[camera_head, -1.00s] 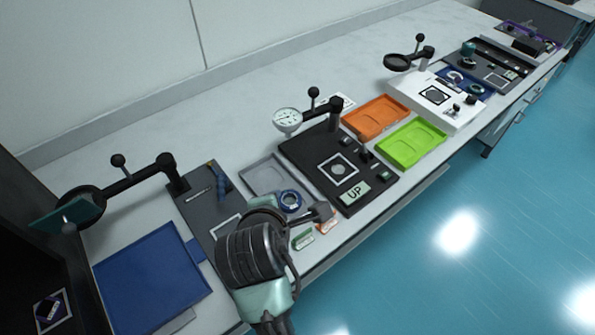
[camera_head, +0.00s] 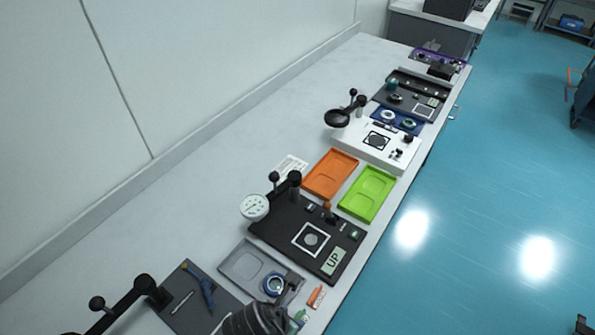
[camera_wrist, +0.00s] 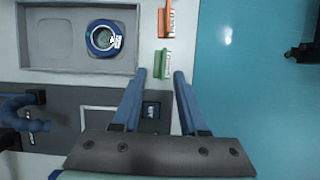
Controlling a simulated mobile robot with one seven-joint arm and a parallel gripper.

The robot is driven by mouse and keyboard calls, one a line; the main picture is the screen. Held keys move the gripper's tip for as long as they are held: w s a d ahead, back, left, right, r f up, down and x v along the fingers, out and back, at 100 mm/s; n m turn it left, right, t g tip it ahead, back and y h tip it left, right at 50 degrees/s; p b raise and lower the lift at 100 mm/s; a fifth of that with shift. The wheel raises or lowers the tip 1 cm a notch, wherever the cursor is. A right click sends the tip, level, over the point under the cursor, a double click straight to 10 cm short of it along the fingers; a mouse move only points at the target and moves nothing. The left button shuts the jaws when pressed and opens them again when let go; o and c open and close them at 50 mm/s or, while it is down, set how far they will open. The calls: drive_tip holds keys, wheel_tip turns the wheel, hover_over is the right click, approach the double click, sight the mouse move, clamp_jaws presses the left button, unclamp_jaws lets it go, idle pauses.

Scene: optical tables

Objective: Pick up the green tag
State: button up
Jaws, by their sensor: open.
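The green tag (camera_wrist: 164,63) lies on the white table near its front edge in the wrist view, with a pale label on one side. It also shows, partly hidden by my arm, in the head view (camera_head: 299,316). My gripper (camera_wrist: 161,74) is open in the wrist view. Its two blue fingers point toward the green tag, and the tag appears just beyond and between the fingertips. Nothing is held. I cannot tell the height of the fingers above the table.
An orange tag (camera_wrist: 167,19) lies just beyond the green one. A grey tray (camera_wrist: 36,40) with a blue ring (camera_wrist: 91,38) is to the left. Open floor (camera_wrist: 245,90) lies right of the table edge.

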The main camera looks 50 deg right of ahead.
sight(298, 318)
drive_tip(key=shift+s+x, duration=0.15)
drive_tip(key=shift+x, duration=1.4)
drive_tip(key=shift+s+x, duration=0.15)
drive_tip(key=shift+x, duration=1.45)
clamp_jaws()
